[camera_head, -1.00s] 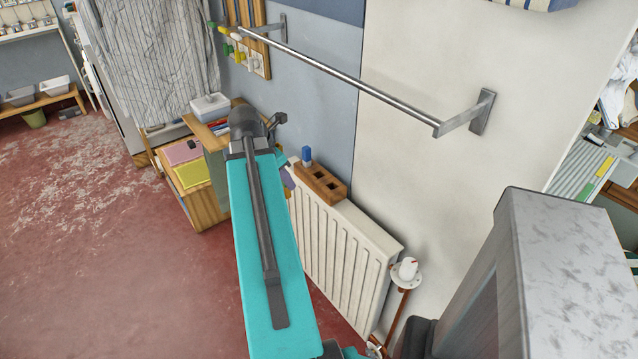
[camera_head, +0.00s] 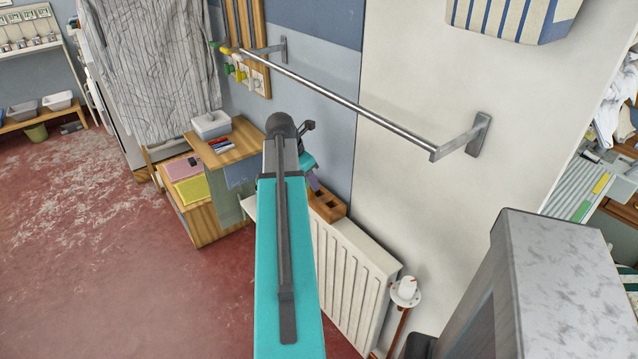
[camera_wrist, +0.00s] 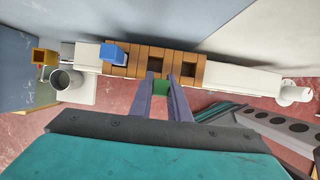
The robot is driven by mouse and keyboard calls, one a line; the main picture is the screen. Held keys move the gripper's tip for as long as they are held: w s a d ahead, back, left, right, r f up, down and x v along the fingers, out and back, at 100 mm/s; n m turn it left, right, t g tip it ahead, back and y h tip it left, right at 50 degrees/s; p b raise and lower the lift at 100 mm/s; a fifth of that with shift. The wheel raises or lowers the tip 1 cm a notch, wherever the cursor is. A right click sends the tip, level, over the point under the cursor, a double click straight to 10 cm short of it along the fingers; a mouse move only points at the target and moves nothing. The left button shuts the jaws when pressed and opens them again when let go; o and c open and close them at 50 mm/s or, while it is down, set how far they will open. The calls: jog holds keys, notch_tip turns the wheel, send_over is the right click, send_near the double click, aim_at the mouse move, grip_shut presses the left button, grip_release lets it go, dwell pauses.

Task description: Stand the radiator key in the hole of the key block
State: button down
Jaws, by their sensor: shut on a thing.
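The key block (camera_wrist: 133,69) is a wooden block on top of the white radiator, and it also shows in the head view (camera_head: 326,205). It has square holes, and a blue piece (camera_wrist: 113,53) stands at its left end. My gripper (camera_wrist: 161,88) is shut on a green piece, which I take to be the radiator key (camera_wrist: 161,87). The green piece is at the block's near side in the wrist view, below the middle hole (camera_wrist: 155,62). The right hole (camera_wrist: 186,66) looks empty. The key's lower part is hidden, and I cannot tell whether it touches the block.
The radiator (camera_head: 352,275) stands against the wall with a white valve (camera_head: 406,289) at its right end. A metal rail (camera_head: 360,108) juts from the wall above. In the wrist view, a grey cup (camera_wrist: 66,82) and a yellow piece (camera_wrist: 44,57) are at the left.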

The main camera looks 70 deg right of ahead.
jog(key=d, duration=0.2)
jog(key=s+d, duration=0.1)
jog(key=d, duration=0.1)
jog(key=shift+s+f+p, duration=0.1)
jog(key=shift+f+p, duration=0.1)
jog(key=shift+p, duration=0.1)
jog(key=shift+f+p, duration=0.4)
jog(key=shift+f, duration=1.35)
jog(key=shift+f, duration=0.1)
jog(key=c, duration=1.7)
grip_release()
jog(key=shift+o, duration=0.2)
jog(key=b+v, duration=0.1)
jog(key=v, duration=1.1)
